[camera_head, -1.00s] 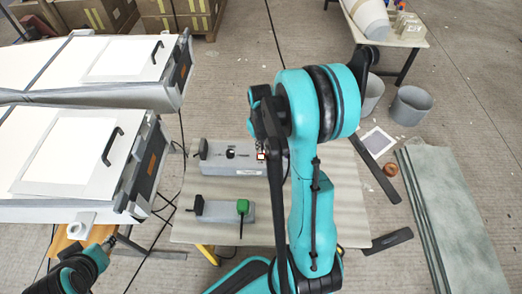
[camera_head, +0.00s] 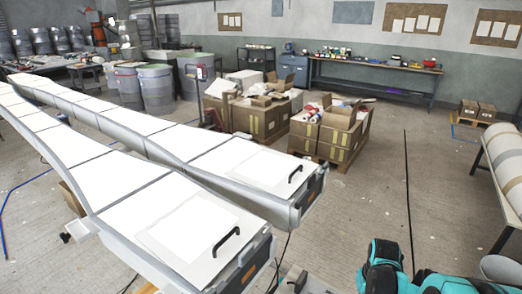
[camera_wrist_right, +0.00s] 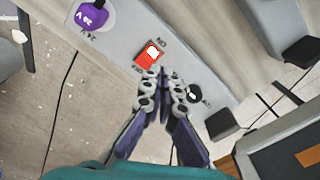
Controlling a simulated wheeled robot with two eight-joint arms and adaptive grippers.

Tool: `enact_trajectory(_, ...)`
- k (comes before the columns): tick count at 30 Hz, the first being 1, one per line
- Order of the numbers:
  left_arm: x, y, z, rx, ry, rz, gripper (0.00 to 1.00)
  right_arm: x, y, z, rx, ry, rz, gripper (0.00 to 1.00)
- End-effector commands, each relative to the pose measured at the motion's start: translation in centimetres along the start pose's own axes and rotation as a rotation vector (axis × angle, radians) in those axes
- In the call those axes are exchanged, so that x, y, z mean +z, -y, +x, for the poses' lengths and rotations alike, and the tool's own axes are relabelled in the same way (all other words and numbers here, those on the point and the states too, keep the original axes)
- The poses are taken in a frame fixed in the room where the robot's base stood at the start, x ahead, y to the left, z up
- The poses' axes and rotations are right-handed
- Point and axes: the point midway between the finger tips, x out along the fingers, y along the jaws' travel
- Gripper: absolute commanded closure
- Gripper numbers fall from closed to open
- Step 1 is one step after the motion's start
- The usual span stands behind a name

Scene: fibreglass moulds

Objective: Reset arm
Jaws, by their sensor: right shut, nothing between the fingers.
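My right gripper (camera_wrist_right: 162,78) shows in the right wrist view, with its fingertips together and nothing between them. Its tips overlap a grey control box (camera_wrist_right: 190,55) in the picture, just below a red switch (camera_wrist_right: 149,54) marked ON; I cannot tell whether they touch it. A black round knob (camera_wrist_right: 193,94) is at the right of the fingers and a purple part (camera_wrist_right: 91,13) marked 28 V is at upper left. In the head view only teal links of my right arm (camera_head: 385,268) show at the bottom right. My left gripper is not in view.
Two long white moulds (camera_head: 190,225) with black handles run across the left. Cardboard boxes (camera_head: 262,118) stand on pallets behind them. A bench (camera_head: 385,82) lines the back wall. A table with a large roll (camera_head: 505,165) is at the right. The middle floor is open.

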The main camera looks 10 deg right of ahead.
Motion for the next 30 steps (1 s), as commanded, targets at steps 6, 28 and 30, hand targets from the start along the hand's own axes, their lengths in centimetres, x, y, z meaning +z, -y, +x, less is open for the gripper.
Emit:
enact_trajectory(6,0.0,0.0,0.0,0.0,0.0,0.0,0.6,1.7,5.2,-6.2,0.02,-0.148,-0.05,1.0)
enact_trajectory(28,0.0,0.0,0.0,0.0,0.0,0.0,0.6,10.8,16.1,-14.3,-0.062,-0.587,-0.159,1.0)
enact_trajectory(30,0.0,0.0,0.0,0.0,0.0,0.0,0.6,10.9,16.1,-14.3,-0.063,-0.59,-0.159,1.0)
